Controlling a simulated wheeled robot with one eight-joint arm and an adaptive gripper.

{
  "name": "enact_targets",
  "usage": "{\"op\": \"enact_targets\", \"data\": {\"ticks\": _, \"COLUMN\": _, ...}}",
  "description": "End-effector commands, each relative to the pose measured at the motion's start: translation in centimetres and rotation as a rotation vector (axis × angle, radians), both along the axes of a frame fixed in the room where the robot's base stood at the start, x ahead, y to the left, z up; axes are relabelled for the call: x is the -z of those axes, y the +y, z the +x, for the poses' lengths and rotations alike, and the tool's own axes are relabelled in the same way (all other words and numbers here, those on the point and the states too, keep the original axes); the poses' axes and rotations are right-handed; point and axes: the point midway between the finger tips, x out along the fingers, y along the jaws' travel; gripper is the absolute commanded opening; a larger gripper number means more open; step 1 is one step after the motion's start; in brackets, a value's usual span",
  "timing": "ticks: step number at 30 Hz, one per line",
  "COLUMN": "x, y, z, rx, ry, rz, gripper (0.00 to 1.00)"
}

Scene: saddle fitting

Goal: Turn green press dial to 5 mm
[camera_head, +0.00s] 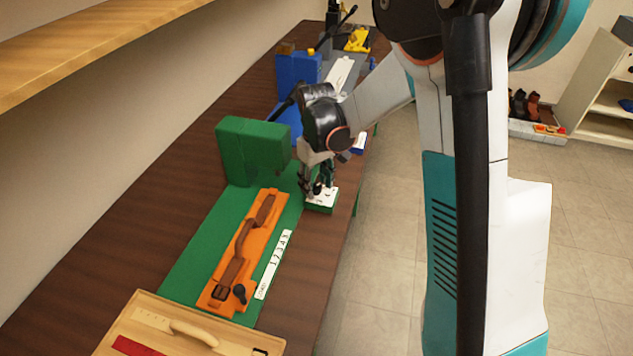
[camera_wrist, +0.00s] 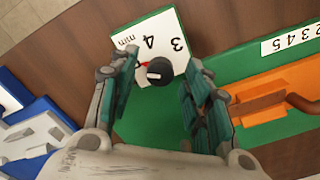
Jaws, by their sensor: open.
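The green press (camera_head: 240,150) stands on a green base on the bench. Its dial (camera_head: 321,203) is a white plate on a green block at the bench's right edge. My gripper (camera_wrist: 161,62) is open, with one finger on each side of the knob and visible gaps. In the head view my gripper (camera_head: 318,183) is low over the dial.
An orange fixture (camera_head: 245,245) with a brown strap lies on the green base, beside a white numbered scale (camera_head: 273,264). A wooden tray (camera_head: 150,318) is at the near end. A blue press (camera_head: 297,70) and a yellow part (camera_head: 357,40) stand farther back.

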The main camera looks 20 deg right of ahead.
Motion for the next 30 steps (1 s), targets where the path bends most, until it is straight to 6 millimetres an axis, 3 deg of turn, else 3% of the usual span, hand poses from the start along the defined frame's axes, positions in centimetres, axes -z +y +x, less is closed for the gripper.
{"op": "enact_targets", "data": {"ticks": 5, "x": -2.1, "y": 0.0, "z": 0.0, "rx": 0.000, "ry": 0.000, "rz": 0.000, "gripper": 0.44}}
{"op": "enact_targets", "data": {"ticks": 18, "x": -10.2, "y": 0.0, "z": 0.0, "rx": 0.000, "ry": 0.000, "rz": 0.000, "gripper": 0.44}}
{"op": "enact_targets", "data": {"ticks": 24, "x": -11.7, "y": 0.0, "z": 0.0, "rx": 0.000, "ry": 0.000, "rz": 0.000, "gripper": 0.44}}
{"op": "enact_targets", "data": {"ticks": 30, "x": -11.8, "y": 0.0, "z": 0.0, "rx": 0.000, "ry": 0.000, "rz": 0.000, "gripper": 0.44}}
